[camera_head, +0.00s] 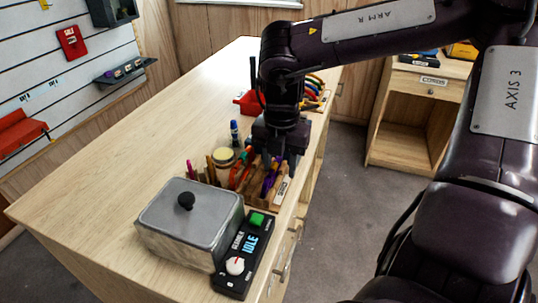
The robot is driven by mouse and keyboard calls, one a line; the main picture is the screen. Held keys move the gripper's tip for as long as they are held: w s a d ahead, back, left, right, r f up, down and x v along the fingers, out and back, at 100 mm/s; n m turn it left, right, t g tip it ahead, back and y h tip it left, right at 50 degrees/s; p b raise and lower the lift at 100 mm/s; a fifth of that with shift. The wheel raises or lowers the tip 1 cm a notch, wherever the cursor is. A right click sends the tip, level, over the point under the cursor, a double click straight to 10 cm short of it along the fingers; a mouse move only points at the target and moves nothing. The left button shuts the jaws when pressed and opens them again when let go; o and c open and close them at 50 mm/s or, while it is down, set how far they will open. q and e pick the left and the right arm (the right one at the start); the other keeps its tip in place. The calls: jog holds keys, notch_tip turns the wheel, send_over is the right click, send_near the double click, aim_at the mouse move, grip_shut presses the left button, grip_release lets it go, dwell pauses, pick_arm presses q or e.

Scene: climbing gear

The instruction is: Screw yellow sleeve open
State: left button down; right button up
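My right gripper (279,158) points straight down over a wooden rack (264,201) near the workbench's right edge. Its fingers reach down among coloured carabiners there; a red one (235,177) and a purple one (269,181) show. Whether the fingers are apart or closed on something is too small and dark to tell. I cannot pick out a yellow sleeve for certain; the gripper hides part of the rack. My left gripper is not in view.
A pale-lidded jar (223,158) and blue bottle (234,133) stand left of the gripper. Farther back are a red holder (247,104) and more carabiners (313,88). The bench's left side is clear.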

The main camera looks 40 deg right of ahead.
jog(key=shift+f+b, duration=0.6)
jog(key=shift+f, duration=0.35)
jog(key=shift+w, duration=0.1)
jog(key=shift+w+a, duration=0.35)
jog(key=shift+w, duration=0.2)
notch_tip(320, 180, up, 10)
jog(key=p, duration=0.7)
jog(key=shift+r+p, duration=0.15)
jog(key=shift+p, duration=0.2)
